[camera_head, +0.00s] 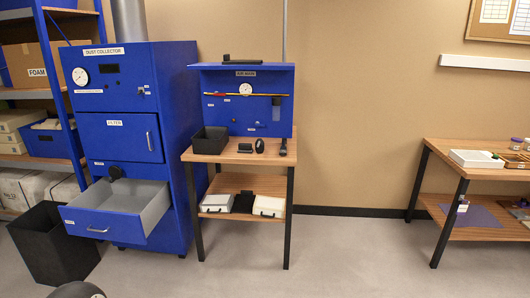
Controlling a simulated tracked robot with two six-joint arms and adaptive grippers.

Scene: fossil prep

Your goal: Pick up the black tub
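A black tub (210,140) sits on the wooden top of a small black-legged table (240,154), at its left end. It is open at the top and stands upright; its inside is dark and I cannot tell whether it holds anything. Neither of my grippers shows in the head view. A dark rounded part at the bottom left edge looks like a piece of my own body, with no fingers visible.
A blue dust collector (121,138) stands left of the table, its lower drawer (118,213) pulled out. A black floor bin (54,245) is beside it. Small dark items (260,146) lie right of the tub. Open floor (340,260) stretches toward the right workbench (450,160).

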